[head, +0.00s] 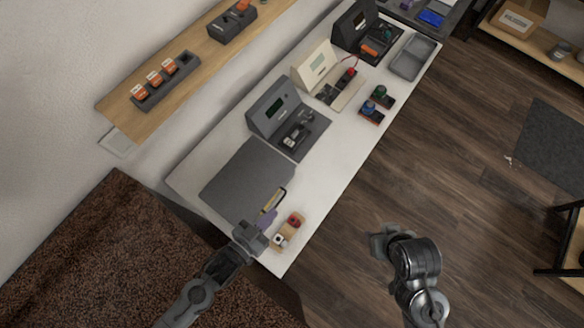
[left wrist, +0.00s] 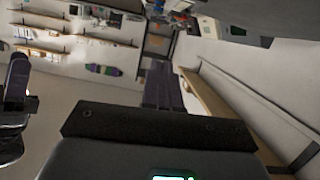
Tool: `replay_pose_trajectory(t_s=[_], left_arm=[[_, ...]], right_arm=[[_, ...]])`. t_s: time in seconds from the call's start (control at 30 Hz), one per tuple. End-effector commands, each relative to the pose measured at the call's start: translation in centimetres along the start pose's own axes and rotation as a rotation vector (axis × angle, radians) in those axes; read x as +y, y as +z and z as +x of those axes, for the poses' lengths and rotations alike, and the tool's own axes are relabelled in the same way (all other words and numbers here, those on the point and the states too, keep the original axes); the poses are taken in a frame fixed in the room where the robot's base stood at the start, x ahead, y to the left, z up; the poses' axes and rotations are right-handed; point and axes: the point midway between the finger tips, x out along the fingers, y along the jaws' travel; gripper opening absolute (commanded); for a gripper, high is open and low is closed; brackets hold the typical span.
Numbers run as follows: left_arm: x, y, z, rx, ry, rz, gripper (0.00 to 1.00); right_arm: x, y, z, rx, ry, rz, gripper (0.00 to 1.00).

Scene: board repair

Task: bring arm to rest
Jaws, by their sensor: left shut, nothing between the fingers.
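My left gripper (head: 266,219) is over the near end of the white bench (head: 335,165), between the dark grey mat (head: 240,178) and a small wooden holder (head: 281,246). Its purple-grey fingers also show in the left wrist view (left wrist: 163,85), together with nothing between them. My right arm hangs over the floor to the right of the bench. Its gripper (head: 382,243) is seen from above, and its fingers cannot be made out.
A yellowish slim tool (head: 273,199) lies by the mat's edge, close to the left gripper. Several test stations, including a grey one (head: 287,118) and a cream one (head: 328,75), line the bench. A wall shelf (head: 190,60) runs alongside.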

Motion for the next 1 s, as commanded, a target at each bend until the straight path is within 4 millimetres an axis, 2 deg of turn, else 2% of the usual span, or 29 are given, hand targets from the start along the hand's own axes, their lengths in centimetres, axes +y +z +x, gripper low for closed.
replay_pose_trajectory(t_s=[0.1,0.3,0.47,0.6,0.67,0.77,0.87,0.9,1.0], left_arm=[[2.1,-1.3,0.6,0.003,0.0,-0.003,0.0],[4.8,-3.1,1.2,0.003,0.0,-0.003,0.0],[6.0,-4.0,1.5,0.001,-0.001,-0.001,0.0],[6.6,-5.5,1.3,0.001,-0.005,-0.006,0.0],[6.1,-6.7,1.2,0.006,-0.021,-0.01,0.0],[4.2,-9.8,0.9,0.038,-0.067,-0.016,0.0],[1.1,-13.7,0.2,0.03,-0.136,-0.024,0.0],[-0.5,-15.2,-0.4,-0.002,-0.171,-0.029,0.0],[-4.0,-17.0,-2.1,-0.123,-0.248,-0.05,0.0]], right_arm=[[0.0,0.2,0.5,0.0,0.0,0.0,0.42],[0.0,0.3,0.9,0.0,0.001,-0.001,0.42],[0.1,0.3,1.0,-0.001,0.005,-0.005,0.42],[0.3,0.1,0.0,-0.004,0.009,-0.01,0.42],[0.3,-0.2,-0.9,-0.005,0.01,-0.011,0.42],[0.4,-0.7,-2.3,-0.003,0.01,-0.011,0.42],[0.4,-1.3,-4.2,-0.003,0.009,-0.011,0.42],[0.5,-1.6,-5.1,-0.003,0.009,-0.011,0.42],[0.5,-2.0,-6.5,0.0,0.009,-0.01,0.42]])
